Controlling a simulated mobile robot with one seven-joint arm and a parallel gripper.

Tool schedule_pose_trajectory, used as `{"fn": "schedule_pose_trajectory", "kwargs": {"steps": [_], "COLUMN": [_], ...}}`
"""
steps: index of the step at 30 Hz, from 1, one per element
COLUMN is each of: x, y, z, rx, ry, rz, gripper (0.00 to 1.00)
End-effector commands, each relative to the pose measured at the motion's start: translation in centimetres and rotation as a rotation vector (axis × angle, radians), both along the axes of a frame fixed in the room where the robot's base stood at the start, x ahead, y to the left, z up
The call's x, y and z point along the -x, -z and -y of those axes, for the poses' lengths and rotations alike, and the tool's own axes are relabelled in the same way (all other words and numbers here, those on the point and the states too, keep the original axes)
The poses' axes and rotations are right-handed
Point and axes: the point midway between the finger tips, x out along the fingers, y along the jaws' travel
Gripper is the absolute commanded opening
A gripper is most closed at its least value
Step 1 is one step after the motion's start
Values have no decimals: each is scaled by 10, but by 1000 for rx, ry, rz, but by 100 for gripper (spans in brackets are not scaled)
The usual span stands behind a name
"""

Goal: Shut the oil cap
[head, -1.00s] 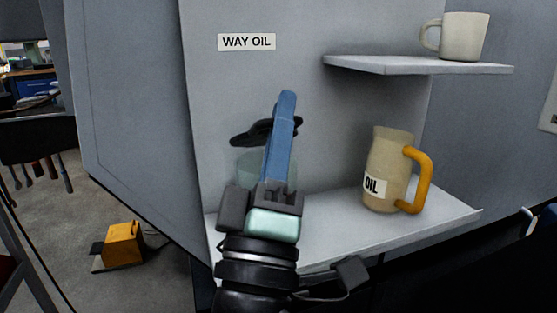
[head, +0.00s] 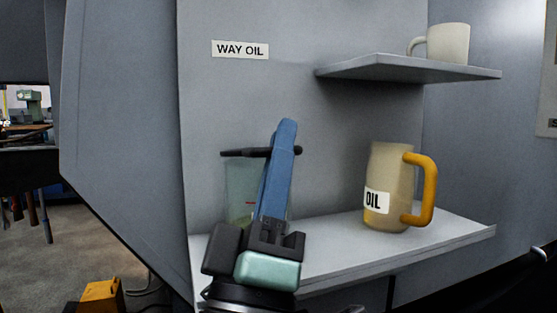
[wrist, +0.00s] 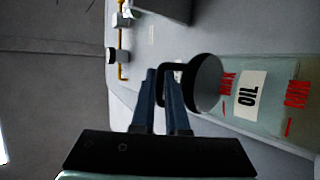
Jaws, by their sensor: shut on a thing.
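The oil cap (head: 235,153) is a black lid that lies level across the top of the translucent greenish oil reservoir (head: 240,190). In the wrist view the cap (wrist: 206,84) is a dark disc at the reservoir's mouth, and the reservoir (wrist: 271,108) bears an OIL label and red MAX and MIN marks. My gripper (head: 286,124) has blue fingers and hides part of the cap and reservoir. In the wrist view my gripper (wrist: 160,73) is shut on the cap's black loop. I cannot tell whether the cap is fully seated.
A beige OIL jug (head: 388,180) with an orange handle stands right of the reservoir on the lower shelf (head: 345,255). A white mug (head: 448,43) stands on the upper shelf (head: 400,68). A WAY OIL sign (head: 240,49) is on the wall.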

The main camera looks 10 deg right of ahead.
Motion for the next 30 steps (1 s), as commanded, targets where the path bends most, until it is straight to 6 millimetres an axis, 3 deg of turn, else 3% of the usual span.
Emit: {"fn": "schedule_pose_trajectory", "kwargs": {"steps": [9,25,26,27,30], "x": [0,0,0,0,0], "y": [17,19,19,19,18], "z": [0,-1,-1,-1,0], "rx": [0,0,0,0,0], "ry": [-1,-1,-2,-2,-1], "rz": [-2,-4,-5,-5,-4], "gripper": [0,0,13,21,25]}}
